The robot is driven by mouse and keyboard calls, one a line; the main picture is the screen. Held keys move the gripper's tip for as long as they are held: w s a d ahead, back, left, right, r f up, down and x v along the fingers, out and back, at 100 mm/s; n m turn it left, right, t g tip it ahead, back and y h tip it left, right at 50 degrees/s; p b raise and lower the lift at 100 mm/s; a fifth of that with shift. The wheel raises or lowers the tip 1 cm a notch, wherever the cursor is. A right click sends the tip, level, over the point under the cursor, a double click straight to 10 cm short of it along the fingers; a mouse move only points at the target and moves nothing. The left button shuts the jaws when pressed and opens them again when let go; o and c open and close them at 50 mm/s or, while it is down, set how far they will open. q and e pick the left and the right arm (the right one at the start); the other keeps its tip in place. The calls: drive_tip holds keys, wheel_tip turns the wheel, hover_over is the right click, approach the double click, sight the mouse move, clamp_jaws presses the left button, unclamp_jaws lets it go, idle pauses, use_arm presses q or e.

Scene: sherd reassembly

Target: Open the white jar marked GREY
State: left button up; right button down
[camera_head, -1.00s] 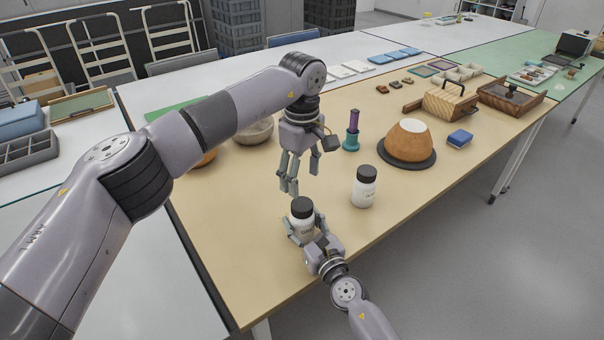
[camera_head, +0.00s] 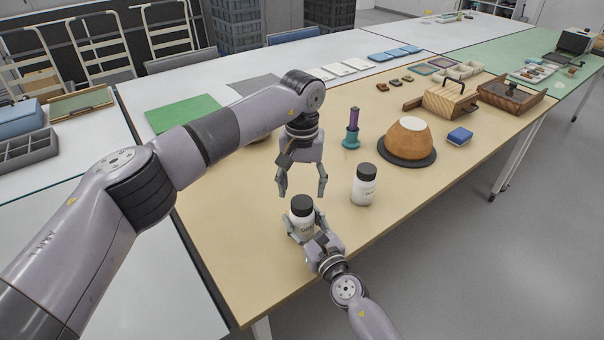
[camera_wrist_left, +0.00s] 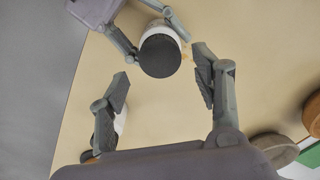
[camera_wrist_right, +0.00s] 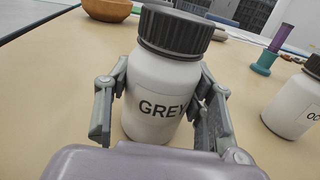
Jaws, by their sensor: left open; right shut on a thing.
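The white jar marked GREY (camera_wrist_right: 155,98) stands upright on the tan table with its black ribbed lid (camera_wrist_right: 176,32) on. It also shows in the head view (camera_head: 301,221). My right gripper (camera_head: 303,226) is shut around the jar's body, low on its sides. My left gripper (camera_head: 302,192) is open and empty, pointing down just above and behind the jar. In the left wrist view the black lid (camera_wrist_left: 160,56) lies ahead of the open fingers (camera_wrist_left: 160,88), not between them.
A second white jar (camera_head: 364,188) with a black lid stands to the right, its label partly readable. Behind it are a purple and teal tool (camera_head: 352,130) and an orange-brown bowl form (camera_head: 405,143) on a dark disc. A blue block (camera_head: 459,138) lies further right.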

sight(302, 201)
use_arm(q)
drive_tip(key=shift+f, duration=2.2)
